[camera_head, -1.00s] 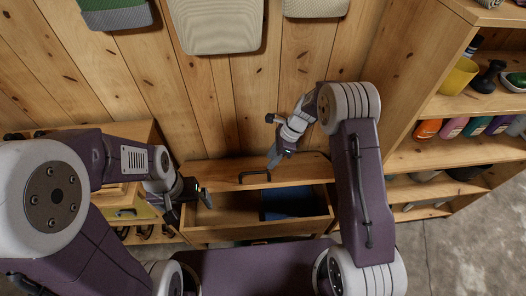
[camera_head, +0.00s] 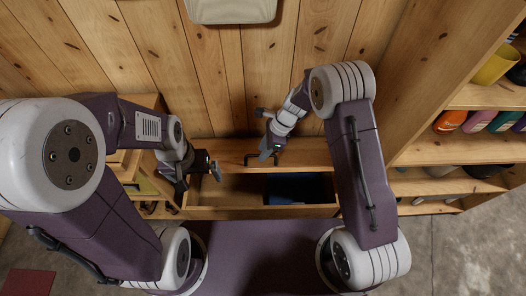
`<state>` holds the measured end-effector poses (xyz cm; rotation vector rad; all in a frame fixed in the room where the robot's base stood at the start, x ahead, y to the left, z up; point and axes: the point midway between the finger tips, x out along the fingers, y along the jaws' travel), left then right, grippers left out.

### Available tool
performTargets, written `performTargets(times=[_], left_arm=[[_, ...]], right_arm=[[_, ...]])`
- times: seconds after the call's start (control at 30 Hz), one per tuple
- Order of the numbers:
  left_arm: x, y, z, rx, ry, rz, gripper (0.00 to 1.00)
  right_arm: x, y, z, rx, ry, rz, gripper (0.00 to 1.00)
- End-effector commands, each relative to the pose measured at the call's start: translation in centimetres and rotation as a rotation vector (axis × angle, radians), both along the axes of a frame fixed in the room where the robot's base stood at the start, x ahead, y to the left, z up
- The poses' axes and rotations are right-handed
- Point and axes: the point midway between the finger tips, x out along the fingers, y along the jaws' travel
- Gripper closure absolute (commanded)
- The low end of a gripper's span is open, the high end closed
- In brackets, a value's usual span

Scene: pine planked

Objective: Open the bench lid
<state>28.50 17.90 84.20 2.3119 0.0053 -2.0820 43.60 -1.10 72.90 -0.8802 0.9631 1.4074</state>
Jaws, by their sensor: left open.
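The wooden bench (camera_head: 225,212) stands against the plank wall, with its storage box uncovered. Its lid (camera_head: 312,154) is raised at the back of the box, toward the wall. A black handle (camera_head: 249,157) is on the lid. A dark blue thing (camera_head: 295,188) lies inside the box at the right. My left gripper (camera_head: 214,168) is open and empty at the left end of the box. My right gripper (camera_head: 267,157) is at the lid beside or over the handle; its fingers are too small to tell whether they are open or touch it.
A tall wooden shelf unit (camera_head: 425,155) with coloured bottles (camera_head: 449,121) and a yellow pot (camera_head: 496,66) stands close on the right. Another wooden unit (camera_head: 140,107) is left of the bench. A grey cushion (camera_head: 232,10) hangs on the wall. Concrete floor (camera_head: 460,250) is clear at lower right.

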Motion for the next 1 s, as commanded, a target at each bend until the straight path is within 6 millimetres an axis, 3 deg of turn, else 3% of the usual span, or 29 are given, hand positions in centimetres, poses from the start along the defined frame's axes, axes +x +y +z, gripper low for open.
performTargets(times=[0.27,0.4,1.0], left_arm=[[0.00,0.00,-0.04,0.000,0.000,0.000,0.00],[0.00,0.00,-0.04,0.000,0.000,0.000,0.00],[0.00,0.00,-0.04,0.000,0.000,0.000,0.00]], right_arm=[[0.01,0.15,-0.28,0.001,-0.001,-0.001,0.67],[0.01,0.13,-0.27,0.000,-0.001,0.000,1.00],[0.15,0.11,-0.20,0.000,-0.005,-0.002,1.00]])
